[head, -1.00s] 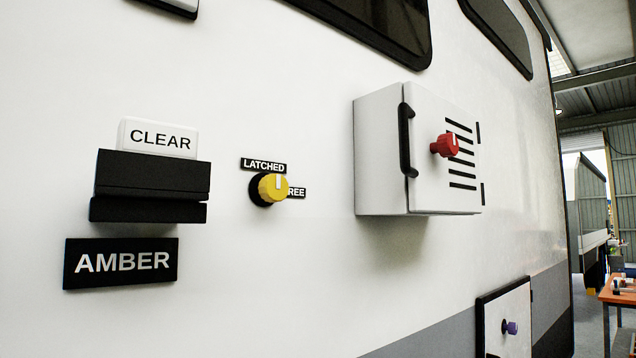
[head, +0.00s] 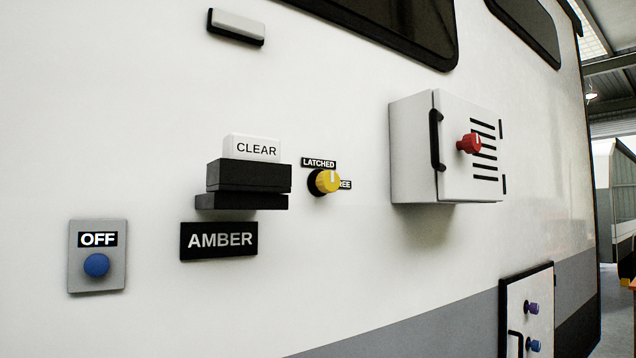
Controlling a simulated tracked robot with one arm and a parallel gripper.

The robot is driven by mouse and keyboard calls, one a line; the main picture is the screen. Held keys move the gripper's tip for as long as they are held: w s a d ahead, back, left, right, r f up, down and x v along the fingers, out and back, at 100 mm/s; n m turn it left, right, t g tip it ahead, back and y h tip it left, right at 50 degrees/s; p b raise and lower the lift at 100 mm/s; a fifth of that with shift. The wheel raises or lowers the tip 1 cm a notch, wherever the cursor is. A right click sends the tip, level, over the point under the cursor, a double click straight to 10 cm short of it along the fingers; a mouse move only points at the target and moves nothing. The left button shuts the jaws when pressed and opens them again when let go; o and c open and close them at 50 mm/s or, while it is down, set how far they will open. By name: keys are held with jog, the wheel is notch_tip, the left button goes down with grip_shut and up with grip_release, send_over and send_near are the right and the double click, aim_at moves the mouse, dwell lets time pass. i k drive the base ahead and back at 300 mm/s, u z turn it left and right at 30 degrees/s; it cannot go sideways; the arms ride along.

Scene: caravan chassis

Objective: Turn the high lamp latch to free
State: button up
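A yellow round knob (head: 326,181) on a black base is mounted on the white caravan wall, right of the middle black block. A LATCHED label (head: 319,162) is above it, and a label partly hidden by the knob, reading "REE" (head: 344,185), is at its right. The knob's white mark points up, toward LATCHED. To its left are a white CLEAR piece (head: 256,148), a stepped black block (head: 248,176) below it and a black AMBER plate (head: 219,240). My gripper is not in view.
A white box (head: 414,140) with a black handle and red knob (head: 469,144) juts from the wall at right. A grey OFF panel (head: 97,272) with a blue button is lower left. A lower door (head: 527,290) carries purple and blue knobs. Dark windows are above.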

aim_at(327, 181)
jog(key=i, duration=0.85)
jog(key=z, duration=0.05)
